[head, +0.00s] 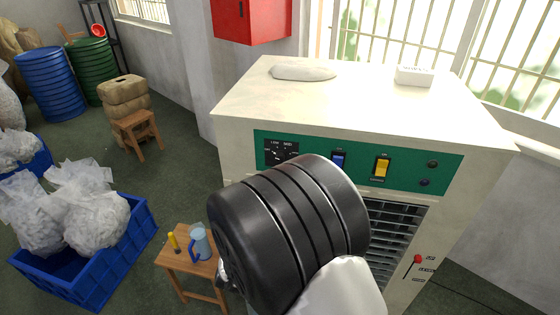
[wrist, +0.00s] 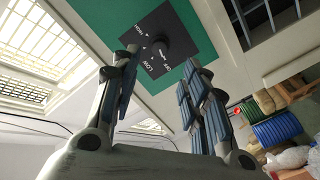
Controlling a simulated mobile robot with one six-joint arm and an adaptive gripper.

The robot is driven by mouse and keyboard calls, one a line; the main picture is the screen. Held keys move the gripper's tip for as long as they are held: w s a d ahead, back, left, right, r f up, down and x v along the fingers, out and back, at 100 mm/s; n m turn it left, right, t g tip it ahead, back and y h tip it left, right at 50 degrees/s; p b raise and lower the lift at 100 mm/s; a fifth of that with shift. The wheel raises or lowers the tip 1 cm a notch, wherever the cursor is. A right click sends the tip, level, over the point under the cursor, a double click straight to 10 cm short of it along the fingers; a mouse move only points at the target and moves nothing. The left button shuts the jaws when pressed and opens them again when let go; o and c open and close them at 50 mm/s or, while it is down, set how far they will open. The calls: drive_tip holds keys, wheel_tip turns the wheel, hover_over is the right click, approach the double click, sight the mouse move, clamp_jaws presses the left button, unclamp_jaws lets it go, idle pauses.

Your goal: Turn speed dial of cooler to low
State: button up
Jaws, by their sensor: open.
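The cooler (head: 350,100) is a large off-white box with a green control panel (head: 405,165) on its front. The speed dial's dark plate (head: 281,147) is at the panel's left end in the head view, its lower part hidden behind my arm. In the wrist view the black dial knob (wrist: 160,48) sits on its dark plate with white lettering, including HIGH, LOW and OFF. I cannot tell where the knob points. My gripper (wrist: 162,63) is open and empty, its two fingers spread to either side below the knob, apparently not touching it. The head view hides the gripper.
A blue switch (head: 338,160), a yellow switch (head: 381,168) and two dark knobs sit farther right on the panel. A vent grille (head: 392,232) is below. A stool (head: 190,265) with a blue mug and blue bins of bags (head: 130,245) stand left.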

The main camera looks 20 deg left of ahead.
sight(279, 159)
drive_tip(key=w, duration=0.6)
drive_tip(key=w+a, duration=0.1)
drive_tip(key=w, duration=0.2)
drive_tip(key=shift+w+a, duration=0.1)
drive_tip(key=shift+w, duration=0.15)
drive_tip(key=shift+c, duration=0.2)
clamp_jaws()
